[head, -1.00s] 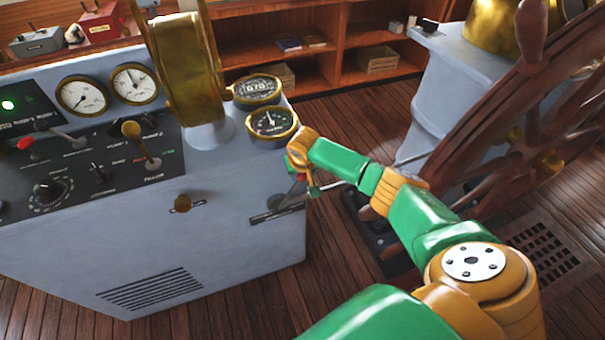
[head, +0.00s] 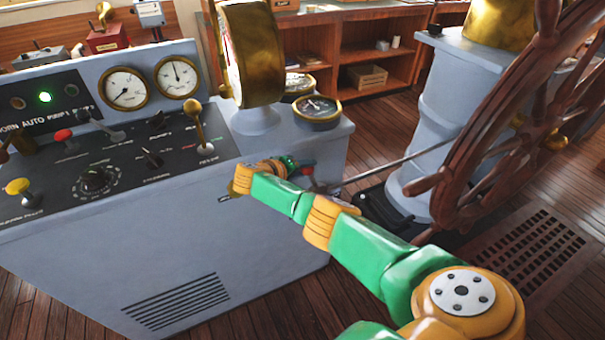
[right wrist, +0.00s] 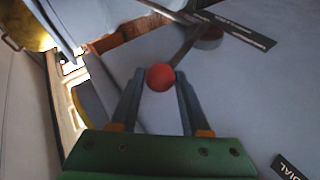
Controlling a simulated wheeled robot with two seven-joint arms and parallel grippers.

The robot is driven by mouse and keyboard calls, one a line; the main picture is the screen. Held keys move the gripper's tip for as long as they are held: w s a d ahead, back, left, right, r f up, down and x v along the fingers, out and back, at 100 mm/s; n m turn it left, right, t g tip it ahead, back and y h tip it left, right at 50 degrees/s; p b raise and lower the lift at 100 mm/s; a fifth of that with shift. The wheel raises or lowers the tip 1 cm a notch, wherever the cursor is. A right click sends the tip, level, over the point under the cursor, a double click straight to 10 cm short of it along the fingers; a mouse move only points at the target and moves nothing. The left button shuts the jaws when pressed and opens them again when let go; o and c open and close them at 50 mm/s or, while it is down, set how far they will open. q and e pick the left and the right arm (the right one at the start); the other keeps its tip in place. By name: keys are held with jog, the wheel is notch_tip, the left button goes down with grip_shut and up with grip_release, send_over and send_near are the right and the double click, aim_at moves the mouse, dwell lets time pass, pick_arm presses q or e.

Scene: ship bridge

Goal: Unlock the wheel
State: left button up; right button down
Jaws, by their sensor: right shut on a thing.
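The ship's wheel (head: 490,150) is brown wood and stands at the right of the head view, apart from my gripper. A lever with a red ball knob (right wrist: 160,77) comes out of the side of the grey console (head: 180,250). In the right wrist view the knob sits between my right gripper's (right wrist: 161,82) two fingertips, which are shut on it. The lever's rod runs up and right to a round base beside a black label plate (right wrist: 238,32). In the head view my right gripper (head: 292,162) is at the console's right side, partly hidden by my wrist. My left gripper is out of view.
The console top carries gauges, knobs and a brass instrument (head: 250,55). A brass-coloured knob stands on a lever (head: 195,110). A floor grate (head: 525,255) lies below the wheel. Shelves (head: 370,60) line the back. Wooden floor is open between console and shelves.

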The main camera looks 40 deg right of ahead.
jog(key=shift+w+a+f+n+h+b, duration=0.15)
jog(key=shift+a+f+h+b, duration=0.25)
jog(key=shift+b, duration=0.7)
jog(key=shift+w+a+f+n+h+b, duration=0.1)
jog(key=shift+a+f+h+b, duration=0.15)
jog(key=shift+a+h+b, duration=0.6)
jog(key=shift+w+a+f+n+h+b, duration=0.15)
jog(key=shift+a+f+b, duration=0.15)
jog(key=shift+b, duration=1.1)
jog(key=shift+c, duration=1.9)
grip_release()
jog(key=shift+f, duration=0.1)
jog(key=v, duration=0.7)
